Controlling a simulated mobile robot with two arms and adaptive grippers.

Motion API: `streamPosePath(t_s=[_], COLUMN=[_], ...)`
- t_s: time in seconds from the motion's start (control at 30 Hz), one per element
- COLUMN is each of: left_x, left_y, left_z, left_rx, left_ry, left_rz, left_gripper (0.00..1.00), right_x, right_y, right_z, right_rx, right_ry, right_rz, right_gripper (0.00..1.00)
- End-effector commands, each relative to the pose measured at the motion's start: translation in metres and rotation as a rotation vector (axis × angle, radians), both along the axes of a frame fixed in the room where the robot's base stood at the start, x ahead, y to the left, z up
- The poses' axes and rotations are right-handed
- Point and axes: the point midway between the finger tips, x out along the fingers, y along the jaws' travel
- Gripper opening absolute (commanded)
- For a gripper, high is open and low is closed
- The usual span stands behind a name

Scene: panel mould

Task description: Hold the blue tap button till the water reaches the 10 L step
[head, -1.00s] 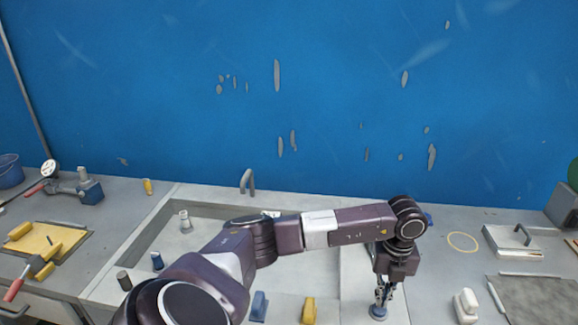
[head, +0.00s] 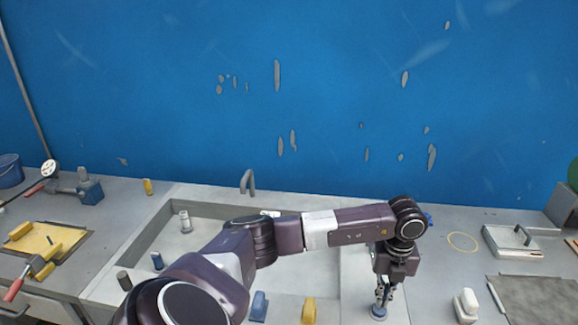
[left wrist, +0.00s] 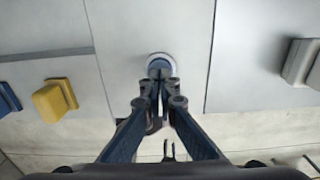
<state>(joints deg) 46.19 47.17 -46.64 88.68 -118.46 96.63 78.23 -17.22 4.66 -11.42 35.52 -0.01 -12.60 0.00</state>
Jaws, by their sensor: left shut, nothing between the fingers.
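The blue tap button (head: 378,313) is a round blue cap on a pale base near the front of the worktop. It also shows in the left wrist view (left wrist: 159,61). My left gripper (head: 382,291) points down over it, closed and empty, with its fingertips (left wrist: 161,82) at the button. They appear to touch it; how far it is pressed I cannot tell. A grey curved tap (head: 247,182) stands at the back edge of the sunken mould (head: 150,222). My arm hides much of the mould, and I cannot make out a water level or the 10 L step. My right gripper is not in view.
Blue (head: 258,306) and yellow (head: 309,310) blocks lie left of the button. A white-topped block (head: 466,305) stands to its right. A lidded grey box (head: 512,241) and a yellow ring mark (head: 462,242) are farther right. A blue wall closes the back.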

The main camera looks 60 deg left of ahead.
Motion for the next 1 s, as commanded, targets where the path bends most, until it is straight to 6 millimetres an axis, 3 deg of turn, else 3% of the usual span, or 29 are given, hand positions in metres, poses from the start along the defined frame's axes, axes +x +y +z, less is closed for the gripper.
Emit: streamPosePath(t_s=[0.37, 1.0], left_x=[0.000, 0.000], left_y=[0.000, 0.000], left_z=[-0.001, -0.020], left_rx=[0.000, 0.000], left_ry=[0.000, 0.000], left_rz=[0.000, 0.000], left_gripper=[0.00, 0.00], right_x=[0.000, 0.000], right_y=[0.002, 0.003], right_z=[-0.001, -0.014], right_rx=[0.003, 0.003], right_ry=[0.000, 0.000], right_rz=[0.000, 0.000], right_gripper=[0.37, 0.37])
